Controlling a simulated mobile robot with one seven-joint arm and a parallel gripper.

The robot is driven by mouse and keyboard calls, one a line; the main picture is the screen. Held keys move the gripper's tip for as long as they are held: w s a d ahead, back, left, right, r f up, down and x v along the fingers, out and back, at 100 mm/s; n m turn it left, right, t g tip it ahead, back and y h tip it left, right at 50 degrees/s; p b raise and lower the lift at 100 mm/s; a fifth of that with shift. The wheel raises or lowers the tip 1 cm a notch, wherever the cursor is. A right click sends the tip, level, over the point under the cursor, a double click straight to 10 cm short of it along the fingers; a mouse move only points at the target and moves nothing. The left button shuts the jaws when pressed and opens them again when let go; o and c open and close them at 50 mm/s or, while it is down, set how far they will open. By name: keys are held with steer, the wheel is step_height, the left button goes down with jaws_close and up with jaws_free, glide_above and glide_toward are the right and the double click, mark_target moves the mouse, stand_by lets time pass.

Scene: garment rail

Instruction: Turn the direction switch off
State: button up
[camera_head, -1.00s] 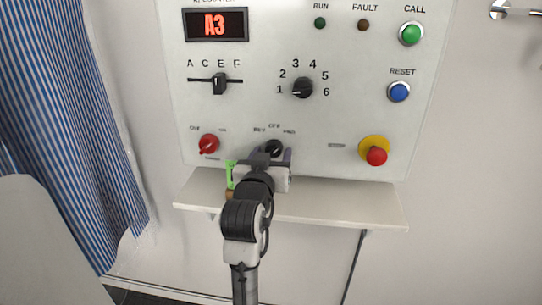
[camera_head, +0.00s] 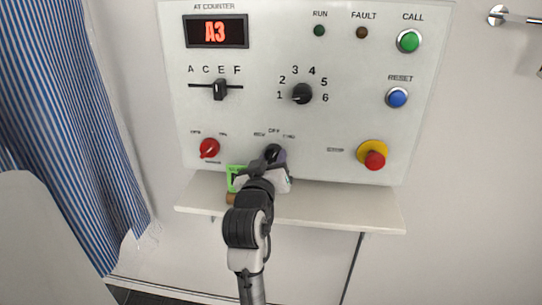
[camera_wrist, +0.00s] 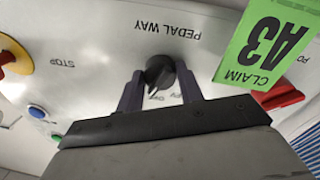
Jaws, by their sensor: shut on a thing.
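The direction switch (camera_head: 273,152) is a black rotary knob on the lower middle of the pale panel, with REV, OFF and FWD printed above it. My gripper (camera_head: 275,161) reaches it from below and partly covers it. In the wrist view, turned upside down, the knob (camera_wrist: 159,71) sits between the two purple-grey fingers of my gripper (camera_wrist: 160,80), which are shut on it. Its pointer leans toward the lower left there. The fingers and small lettering make the exact setting hard to read.
A green A3 claim tag (camera_wrist: 267,44) hangs close beside my gripper. A red switch (camera_head: 209,148) is left and a red-yellow stop button (camera_head: 374,158) is right. A selector knob (camera_head: 302,93) and slider (camera_head: 220,90) are above. A shelf (camera_head: 340,208) runs below.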

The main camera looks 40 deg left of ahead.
steer(key=shift+n+y+p, duration=0.3)
steer(key=shift+n+p, duration=0.9)
steer(key=shift+n, duration=1.1)
steer(key=o, duration=1)
steer(key=shift+d, duration=0.1)
steer(key=shift+p+v, duration=4.4)
steer(key=shift+v, duration=2.5)
